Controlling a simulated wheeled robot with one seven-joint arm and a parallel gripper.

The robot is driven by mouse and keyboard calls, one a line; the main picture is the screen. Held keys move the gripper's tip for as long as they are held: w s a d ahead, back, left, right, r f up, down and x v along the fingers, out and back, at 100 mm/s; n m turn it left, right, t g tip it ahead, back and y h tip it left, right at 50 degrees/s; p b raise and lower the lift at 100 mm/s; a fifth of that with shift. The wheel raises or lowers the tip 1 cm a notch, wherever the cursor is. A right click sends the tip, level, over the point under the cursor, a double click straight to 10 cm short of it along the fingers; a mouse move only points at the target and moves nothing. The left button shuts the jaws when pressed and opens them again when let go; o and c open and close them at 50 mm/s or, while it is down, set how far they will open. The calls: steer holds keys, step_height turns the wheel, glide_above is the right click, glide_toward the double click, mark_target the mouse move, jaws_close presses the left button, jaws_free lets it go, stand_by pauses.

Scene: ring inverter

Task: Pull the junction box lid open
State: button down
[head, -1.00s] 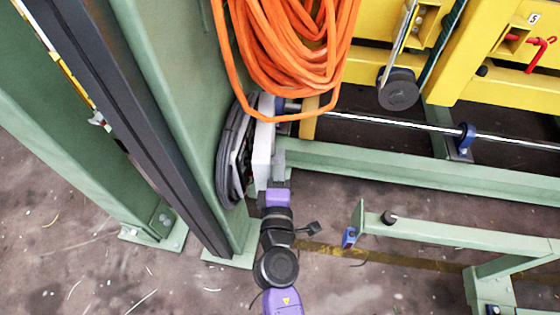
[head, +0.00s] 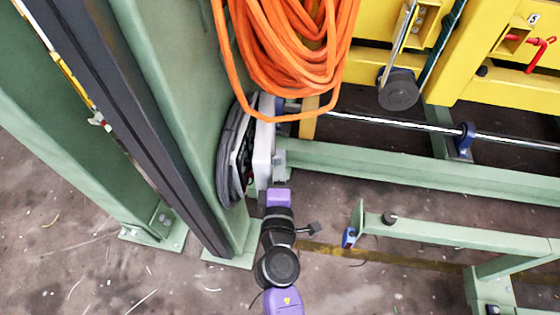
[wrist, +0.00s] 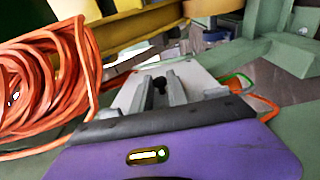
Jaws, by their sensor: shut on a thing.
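The junction box lid (head: 264,150) is a pale grey-white plate, seen almost edge-on in the head view on the side of a green column. In the wrist view the lid (wrist: 130,95) lies as a flat light panel beyond my gripper. My gripper (head: 279,160) is against the lid's right side. In the wrist view its two grey fingers (wrist: 162,88) stand on either side of a small dark knob (wrist: 160,84), and are shut on it. The lid looks close to the column; its hinge and the box interior are hidden.
A coil of orange cable (head: 285,50) hangs just above the box. A black cable loop (head: 232,160) lies behind it against the green column (head: 175,90). A green rail (head: 400,165) runs right, and a lower green frame (head: 450,237) stands at right.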

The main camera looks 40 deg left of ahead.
steer(key=w, duration=0.1)
steer(key=w+d, duration=0.1)
steer(key=w, duration=0.1)
steer(key=w+d, duration=0.1)
steer(key=shift+w, duration=0.25)
steer(key=c, duration=1.3)
jaws_free()
steer(key=shift+s, duration=0.1)
steer(key=shift+p+v, duration=0.4)
steer(key=shift+v, duration=3.45)
